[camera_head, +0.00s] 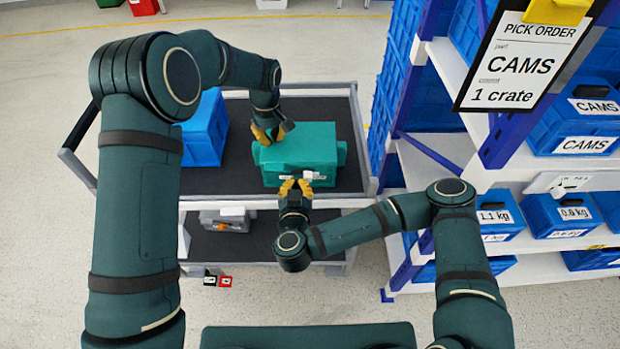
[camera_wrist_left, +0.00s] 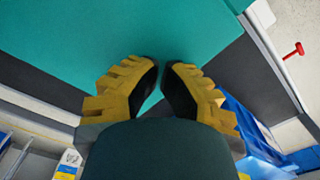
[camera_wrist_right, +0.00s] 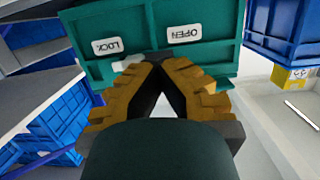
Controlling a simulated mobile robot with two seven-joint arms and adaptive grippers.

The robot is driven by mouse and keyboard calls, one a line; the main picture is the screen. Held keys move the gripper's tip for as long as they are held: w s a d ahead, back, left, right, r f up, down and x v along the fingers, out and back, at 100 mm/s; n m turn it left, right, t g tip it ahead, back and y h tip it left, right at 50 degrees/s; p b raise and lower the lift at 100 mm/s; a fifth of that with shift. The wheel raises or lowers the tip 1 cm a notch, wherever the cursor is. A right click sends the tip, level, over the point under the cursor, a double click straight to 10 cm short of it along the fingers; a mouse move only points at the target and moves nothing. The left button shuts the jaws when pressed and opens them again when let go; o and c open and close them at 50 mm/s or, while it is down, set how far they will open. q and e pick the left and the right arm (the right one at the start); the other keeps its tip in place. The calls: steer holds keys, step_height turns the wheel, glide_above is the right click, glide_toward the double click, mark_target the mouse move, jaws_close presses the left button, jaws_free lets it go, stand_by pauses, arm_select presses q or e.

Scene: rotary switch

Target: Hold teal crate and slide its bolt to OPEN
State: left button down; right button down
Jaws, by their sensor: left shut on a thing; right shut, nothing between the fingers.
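The teal crate (camera_head: 300,146) sits on the cart's dark top deck. My left gripper (camera_head: 268,136) is shut on the crate at its far left part; in the left wrist view its fingertips (camera_wrist_left: 160,72) meet at the teal surface. My right gripper (camera_head: 295,184) is shut and empty at the crate's near face. In the right wrist view this face appears upside down, with a LOCK label (camera_wrist_right: 107,46) at left and an OPEN label (camera_wrist_right: 184,33) at right. A pale piece, apparently the bolt (camera_wrist_right: 128,62), shows just left of the right fingertips, partly hidden by them.
A blue crate (camera_head: 205,130) stands on the cart (camera_head: 238,165) left of the teal one. A shelf rack (camera_head: 470,150) with blue bins rises close on the right, with a PICK ORDER sign (camera_head: 530,58). The lower deck holds a grey item (camera_head: 226,219).

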steer(key=shift+a, duration=1.2)
steer(key=c, duration=0.9)
jaws_free()
steer(key=shift+o, duration=0.2)
steer(key=shift+s+r, duration=0.25)
steer(key=shift+s, duration=1)
steer(key=shift+s+r, duration=0.25)
steer(key=shift+s, duration=0.95)
steer(key=shift+c, duration=0.2)
